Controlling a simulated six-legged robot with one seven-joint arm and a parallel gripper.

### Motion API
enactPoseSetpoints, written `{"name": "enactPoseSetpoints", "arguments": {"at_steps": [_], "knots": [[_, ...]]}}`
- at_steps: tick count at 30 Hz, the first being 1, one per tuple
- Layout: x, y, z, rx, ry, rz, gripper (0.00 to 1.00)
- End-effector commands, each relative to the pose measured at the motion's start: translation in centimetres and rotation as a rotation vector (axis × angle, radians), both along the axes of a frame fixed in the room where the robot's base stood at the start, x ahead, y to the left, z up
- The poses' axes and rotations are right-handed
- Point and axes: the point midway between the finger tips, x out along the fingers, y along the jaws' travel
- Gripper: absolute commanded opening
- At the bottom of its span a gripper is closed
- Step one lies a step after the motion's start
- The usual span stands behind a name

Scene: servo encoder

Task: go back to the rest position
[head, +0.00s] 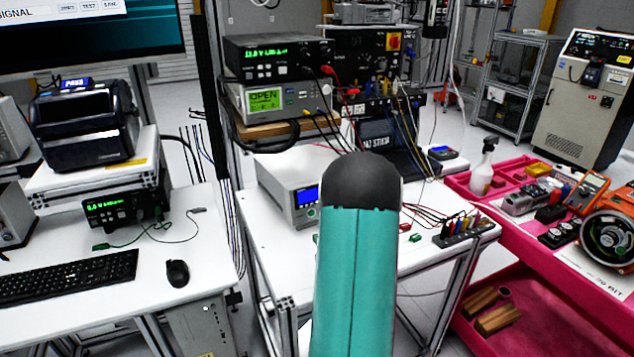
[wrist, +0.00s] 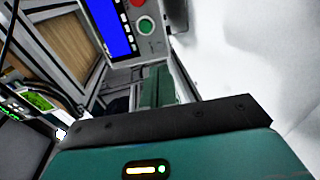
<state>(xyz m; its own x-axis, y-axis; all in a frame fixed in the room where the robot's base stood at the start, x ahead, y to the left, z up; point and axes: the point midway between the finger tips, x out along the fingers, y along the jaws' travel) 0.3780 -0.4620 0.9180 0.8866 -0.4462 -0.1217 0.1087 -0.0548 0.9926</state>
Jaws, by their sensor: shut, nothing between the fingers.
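In the wrist view my gripper (wrist: 163,85) shows as narrow teal fingers beyond a black bar and a teal housing. The fingers are together with nothing between them. A grey instrument with a blue screen (wrist: 113,28), a green button and a red one lies beyond the fingers. In the head view my teal arm link with a black cap rises in the lower middle and hides part of the white bench (head: 262,235). My gripper cannot be made out there. The grey instrument with a blue display (head: 285,180) stands on that bench, left of my arm.
Stacked instruments (head: 278,60) stand behind the bench. A terminal strip with coloured plugs (head: 462,232) sits at its right end. A pink cart (head: 545,262) with tools and a spray bottle (head: 482,172) is at right. A left desk holds a keyboard (head: 70,277) and mouse (head: 177,272).

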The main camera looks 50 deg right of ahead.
Motion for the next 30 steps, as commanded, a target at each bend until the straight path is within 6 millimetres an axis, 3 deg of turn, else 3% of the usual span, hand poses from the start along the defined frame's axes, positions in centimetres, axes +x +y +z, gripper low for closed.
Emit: {"name": "enactPoseSetpoints", "arguments": {"at_steps": [15, 20, 26, 30], "knots": [[0.1, 0.0, 0.1, 0.001, 0.0, 0.0, 0.0], [2.0, 1.1, 1.9, 0.049, 0.017, -0.006, 0.0], [6.4, 5.9, 6.7, 0.236, 0.057, -0.058, 0.0], [8.2, 10.5, 10.0, 0.398, 0.076, -0.114, 0.0]]}}
